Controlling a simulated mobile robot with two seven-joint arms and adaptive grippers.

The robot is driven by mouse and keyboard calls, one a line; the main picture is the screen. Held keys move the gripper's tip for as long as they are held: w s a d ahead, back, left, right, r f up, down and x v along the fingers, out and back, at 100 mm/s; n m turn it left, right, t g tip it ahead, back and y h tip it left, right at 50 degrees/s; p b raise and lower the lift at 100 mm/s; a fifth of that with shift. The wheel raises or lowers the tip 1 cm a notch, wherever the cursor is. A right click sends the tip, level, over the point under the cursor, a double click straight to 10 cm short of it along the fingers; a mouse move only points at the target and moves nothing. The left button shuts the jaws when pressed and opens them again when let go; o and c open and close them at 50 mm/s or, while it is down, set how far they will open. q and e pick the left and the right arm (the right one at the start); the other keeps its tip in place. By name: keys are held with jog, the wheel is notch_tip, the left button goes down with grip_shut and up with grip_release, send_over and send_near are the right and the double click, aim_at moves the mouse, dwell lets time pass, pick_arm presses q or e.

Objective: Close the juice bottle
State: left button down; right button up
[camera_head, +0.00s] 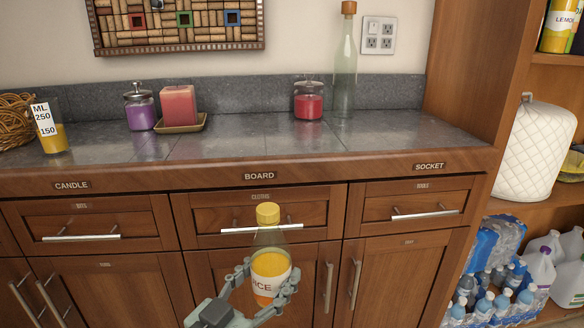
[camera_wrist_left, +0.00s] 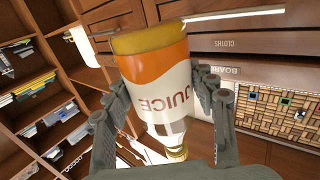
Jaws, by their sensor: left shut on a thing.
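The juice bottle (camera_head: 270,268) is clear, with orange juice in its lower part and a white label. It stands about upright in front of the drawers in the head view. A yellow cap (camera_head: 268,214) is at the top of its neck; I cannot tell how tightly it sits. My left gripper (camera_head: 267,279) is shut around the bottle's lower body. In the left wrist view the bottle (camera_wrist_left: 155,80) appears upside down between the fingers, its neck partly hidden low in the picture. My right gripper is not in view.
The counter (camera_head: 240,145) behind holds a measuring cup (camera_head: 48,128) with yellow liquid, a purple jar (camera_head: 139,108), a pink candle (camera_head: 179,104), a red jar (camera_head: 308,100) and a tall corked bottle (camera_head: 344,65). Its middle is clear. Drawer handles (camera_head: 262,229) stick out near the held bottle.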

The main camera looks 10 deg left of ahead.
pick_arm(q)
jog(key=a+f+n+t+y, duration=0.1)
jog(key=a+f+n+y, duration=0.2)
jog(key=a+y, duration=0.4)
jog(key=a+n, duration=0.1)
jog(key=a, duration=0.1)
jog(key=shift+s+a+n, duration=0.3)
